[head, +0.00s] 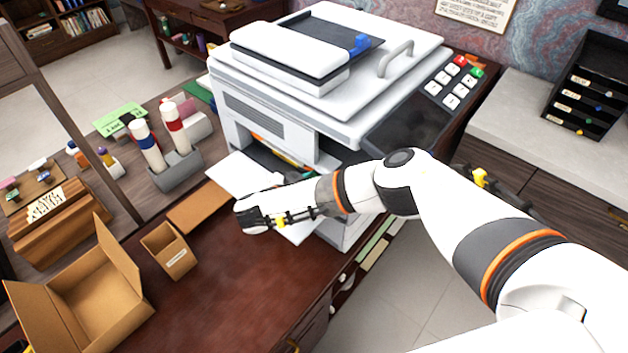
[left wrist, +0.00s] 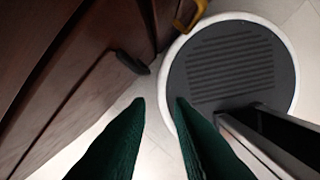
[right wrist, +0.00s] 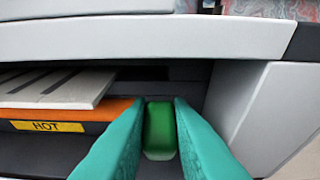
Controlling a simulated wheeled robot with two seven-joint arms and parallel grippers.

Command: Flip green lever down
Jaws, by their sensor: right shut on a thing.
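The green lever (right wrist: 160,128) sits inside the printer's open front bay, right of an orange bar with a yellow "HOT" label. My right gripper (right wrist: 158,108) has its teal fingers on both sides of the lever and is shut on it. In the head view my right arm reaches in from the right to the front of the white printer (head: 265,135); the fingertips and the lever are not clear there. My left gripper (left wrist: 160,104) shows its dark green fingers apart, with nothing between them, above the floor beside dark wooden furniture.
The printer's front panel edge (right wrist: 90,38) runs just above my right fingers, and a grey panel (right wrist: 265,110) stands close on the right. An open cardboard box (head: 85,290) and a small brown holder (head: 168,252) stand on the desk at left. The desk front is clear.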

